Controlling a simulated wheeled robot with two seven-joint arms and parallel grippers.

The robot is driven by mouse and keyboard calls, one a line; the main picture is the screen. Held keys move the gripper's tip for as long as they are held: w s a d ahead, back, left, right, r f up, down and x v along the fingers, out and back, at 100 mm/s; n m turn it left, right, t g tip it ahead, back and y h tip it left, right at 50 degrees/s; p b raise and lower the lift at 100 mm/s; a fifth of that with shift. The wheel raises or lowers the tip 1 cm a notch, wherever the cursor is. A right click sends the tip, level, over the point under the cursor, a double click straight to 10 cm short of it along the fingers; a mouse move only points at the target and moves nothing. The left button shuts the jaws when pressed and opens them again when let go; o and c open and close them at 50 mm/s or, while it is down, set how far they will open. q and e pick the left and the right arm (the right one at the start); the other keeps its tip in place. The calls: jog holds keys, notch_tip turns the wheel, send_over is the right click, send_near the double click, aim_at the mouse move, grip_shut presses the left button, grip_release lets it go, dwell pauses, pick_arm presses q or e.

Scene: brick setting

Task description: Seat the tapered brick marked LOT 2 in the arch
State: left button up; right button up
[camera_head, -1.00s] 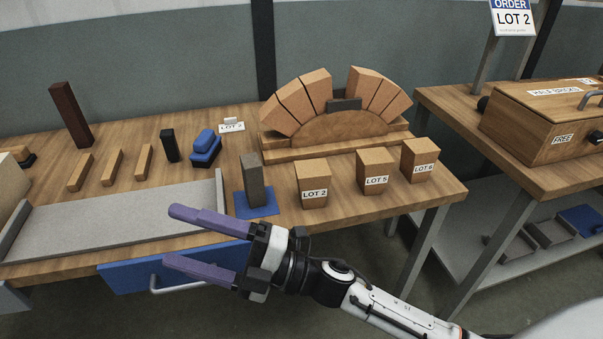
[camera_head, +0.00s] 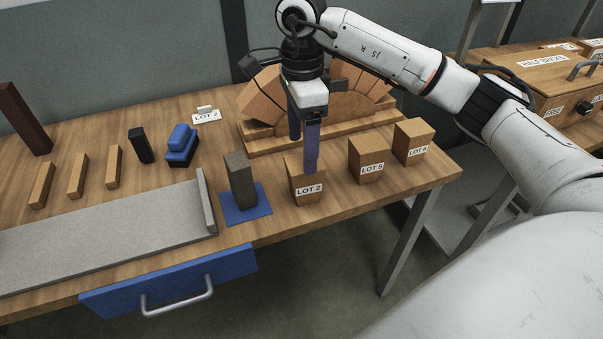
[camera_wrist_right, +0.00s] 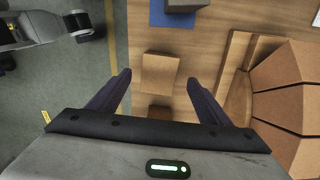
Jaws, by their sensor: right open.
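The tapered brick marked LOT 2 (camera_head: 307,192) stands upright near the table's front edge, its label facing forward. My right gripper (camera_head: 303,155) points down over it, fingers apart and empty. In the right wrist view the brick's top (camera_wrist_right: 160,72) shows between the two purple fingers (camera_wrist_right: 160,78), with a gap on each side. I cannot tell how far the fingertips reach down beside it. The arch (camera_head: 264,98) stands behind on a wooden base (camera_head: 262,143); my arm and gripper hide its crown. My left gripper is not in view.
The LOT 5 brick (camera_head: 370,160) and LOT 6 brick (camera_head: 413,142) stand to the right. A grey upright block (camera_head: 240,180) stands on a blue mat (camera_head: 258,208) to the left. A grey tray (camera_head: 110,238) fills the front left. A blue drawer (camera_head: 180,282) juts out in front.

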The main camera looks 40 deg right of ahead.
aim_at(304, 179)
jog(key=f, duration=0.4)
jog(key=f+p, duration=0.1)
jog(key=f, duration=0.3)
jog(key=shift+s+d+f, duration=0.15)
jog(key=shift+d+f, duration=0.05)
jog(key=c, duration=1.4)
